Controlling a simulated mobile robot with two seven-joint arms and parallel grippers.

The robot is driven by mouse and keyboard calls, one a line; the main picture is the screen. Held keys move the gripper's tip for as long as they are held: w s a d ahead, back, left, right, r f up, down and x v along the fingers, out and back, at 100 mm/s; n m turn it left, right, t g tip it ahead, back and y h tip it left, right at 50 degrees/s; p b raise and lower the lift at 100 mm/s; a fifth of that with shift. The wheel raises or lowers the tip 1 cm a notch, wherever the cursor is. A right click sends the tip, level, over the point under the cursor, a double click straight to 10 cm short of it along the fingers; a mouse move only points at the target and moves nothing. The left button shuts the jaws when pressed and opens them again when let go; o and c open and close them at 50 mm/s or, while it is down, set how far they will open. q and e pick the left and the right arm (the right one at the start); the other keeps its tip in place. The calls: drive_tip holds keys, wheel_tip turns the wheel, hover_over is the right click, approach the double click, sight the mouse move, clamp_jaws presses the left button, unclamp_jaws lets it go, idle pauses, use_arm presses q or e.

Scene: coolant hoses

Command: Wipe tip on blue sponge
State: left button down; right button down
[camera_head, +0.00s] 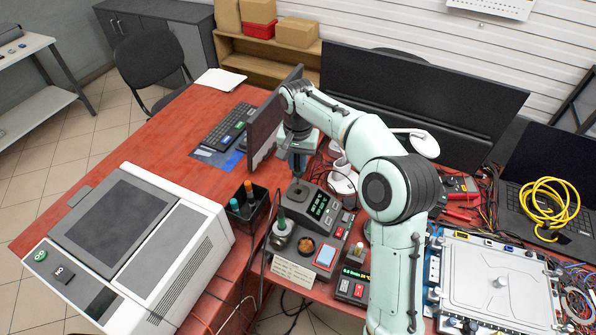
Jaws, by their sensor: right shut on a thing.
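The blue sponge (325,255) lies flat in the front part of the grey soldering station (305,244), beside a round brass-coloured tip cleaner (306,246). A teal-handled tool (282,219) stands upright in a holder at the station's left. My right gripper (297,168) points down above and behind the station, well apart from the sponge. It is shut on a slim dark thing, too small and covered to make out clearly; its tip cannot be told. My left gripper is not in view.
A large white-grey machine (190,265) stands at the left front. A black tool cup (248,210) is between it and the station. A keyboard (230,125) and monitors (425,100) are behind. Cables and a grey case (497,283) crowd the right. Bare red desk lies at the left back.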

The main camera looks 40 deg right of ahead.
wheel_tip(320, 180, up, 2)
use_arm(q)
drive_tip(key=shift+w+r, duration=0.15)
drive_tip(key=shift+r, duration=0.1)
